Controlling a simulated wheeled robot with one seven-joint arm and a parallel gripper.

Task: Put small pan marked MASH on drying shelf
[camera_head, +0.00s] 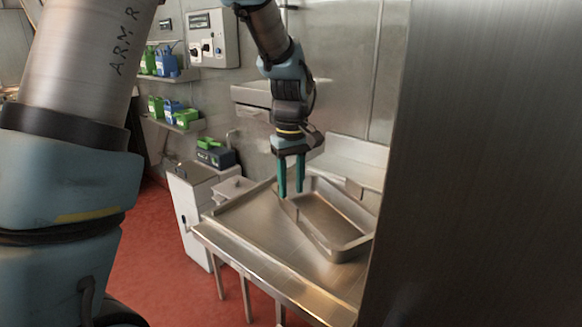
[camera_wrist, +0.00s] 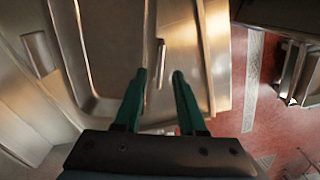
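A shallow rectangular steel pan (camera_head: 350,247) sits on the steel table; no MASH marking is legible on it. My gripper (camera_head: 291,193) points down at the pan's near left rim, with its two green fingers apart. In the wrist view the gripper (camera_wrist: 159,74) is open, and a slim metal bar (camera_wrist: 161,62) like a handle shows between and just beyond the fingertips. The pan (camera_wrist: 112,45) fills the left of that view. I cannot tell whether the fingers touch it. No shelf is clearly identifiable as the drying shelf; a steel ledge (camera_head: 262,95) is on the wall behind.
The steel table (camera_head: 258,238) is bare left of the pan. A large metal panel (camera_head: 480,170) blocks the right side. Wall shelves (camera_head: 183,126) with green and blue containers hang at the left, above a white cabinet (camera_head: 190,215). Red floor (camera_head: 165,270) lies open below.

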